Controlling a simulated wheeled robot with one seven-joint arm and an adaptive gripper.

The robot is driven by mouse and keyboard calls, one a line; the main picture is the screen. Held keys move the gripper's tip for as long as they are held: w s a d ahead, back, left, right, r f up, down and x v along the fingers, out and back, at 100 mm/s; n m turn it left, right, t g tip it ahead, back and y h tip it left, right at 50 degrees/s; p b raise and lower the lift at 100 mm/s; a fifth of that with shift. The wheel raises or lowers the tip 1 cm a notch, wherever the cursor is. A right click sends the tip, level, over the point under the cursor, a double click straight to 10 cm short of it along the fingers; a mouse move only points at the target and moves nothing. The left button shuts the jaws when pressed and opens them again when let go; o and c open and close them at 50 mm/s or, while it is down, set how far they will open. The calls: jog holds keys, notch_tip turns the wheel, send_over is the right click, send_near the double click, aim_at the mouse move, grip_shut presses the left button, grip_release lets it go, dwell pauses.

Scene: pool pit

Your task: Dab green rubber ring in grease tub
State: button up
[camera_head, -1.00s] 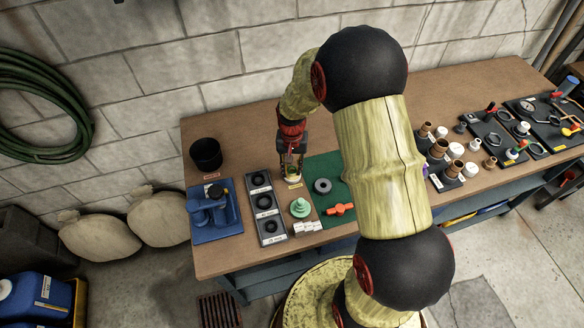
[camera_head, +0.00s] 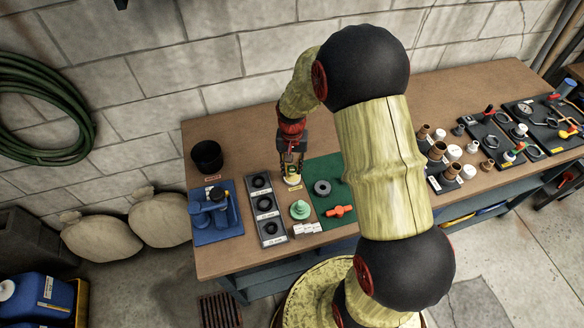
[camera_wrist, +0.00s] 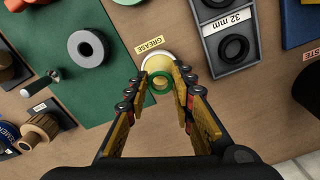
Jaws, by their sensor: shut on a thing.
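The green rubber ring (camera_wrist: 153,88) is between my fingertips in the wrist view, and my gripper (camera_wrist: 162,83) is shut on it. The grease tub (camera_wrist: 156,60) is a small round pale tub with yellowish content, by a "GREASE" label. The ring overlaps the tub's near side in the wrist view; I cannot tell whether it touches the grease. In the head view my gripper (camera_head: 291,169) points down at the tub (camera_head: 294,180), and the ring is too small to make out.
A grey tray (camera_head: 265,216) of black rings is left of a green mat (camera_head: 322,172) bearing a grey ring (camera_head: 322,187) and an orange valve part (camera_head: 339,211). A green stepped piece (camera_head: 300,209) is in front of the tub. A black bin (camera_head: 207,156) stands at the back left.

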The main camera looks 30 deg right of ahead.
notch_tip(320, 180, up, 5)
jog(key=p, duration=0.3)
jog(key=shift+f, duration=0.15)
jog(key=shift+s, duration=0.1)
dwell(0.7)
